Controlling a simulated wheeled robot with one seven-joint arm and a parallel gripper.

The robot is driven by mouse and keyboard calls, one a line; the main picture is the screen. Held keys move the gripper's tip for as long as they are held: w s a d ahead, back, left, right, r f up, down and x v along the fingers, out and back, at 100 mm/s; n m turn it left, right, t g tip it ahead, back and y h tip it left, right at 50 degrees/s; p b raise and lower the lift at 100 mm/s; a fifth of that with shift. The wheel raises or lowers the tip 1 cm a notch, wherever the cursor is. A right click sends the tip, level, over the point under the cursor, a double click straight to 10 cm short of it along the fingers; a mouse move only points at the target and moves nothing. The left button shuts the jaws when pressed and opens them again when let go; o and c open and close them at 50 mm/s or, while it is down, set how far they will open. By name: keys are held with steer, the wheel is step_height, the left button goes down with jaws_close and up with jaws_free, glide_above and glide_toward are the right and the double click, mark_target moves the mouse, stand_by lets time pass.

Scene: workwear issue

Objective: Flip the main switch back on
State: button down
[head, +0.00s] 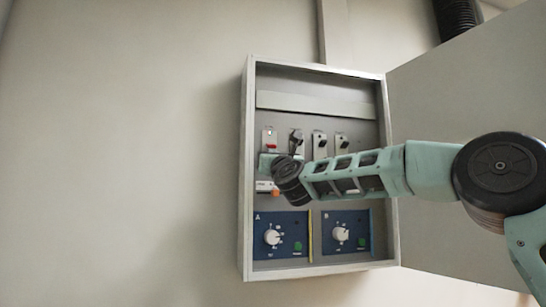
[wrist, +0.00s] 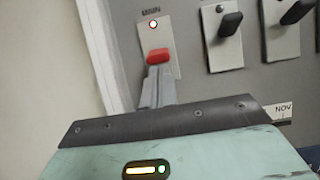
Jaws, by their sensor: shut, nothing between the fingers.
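The main switch (wrist: 158,56) is a red lever on a pale plate, under a "MAIN" label and a small red-ringed lamp (wrist: 153,24). In the head view the red lever (head: 271,147) sits at the upper left of the open cabinet, lower on its plate than the neighbouring black levers. My gripper (wrist: 156,80) is shut and empty, its fingertips just below the red lever; I cannot tell whether they touch it. In the head view my gripper (head: 268,160) is in front of the panel just under that switch, partly hidden by my wrist.
Several black-lever switches (head: 320,143) stand right of the main switch. Below are blue panels A (head: 282,222) and B (head: 346,250) with dials. The cabinet's left wall (head: 246,170) is close to my gripper. The open door (head: 470,80) is on the right, behind my arm.

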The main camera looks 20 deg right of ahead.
steer(key=shift+s+r+g+p, duration=0.3)
steer(key=shift+r+g+p, duration=0.2)
steer(key=shift+g+p, duration=0.15)
steer(key=shift+s+r+g+p, duration=0.25)
steer(key=shift+r+g+p, duration=0.3)
steer(key=shift+g, duration=0.2)
steer(key=shift+f, duration=0.15)
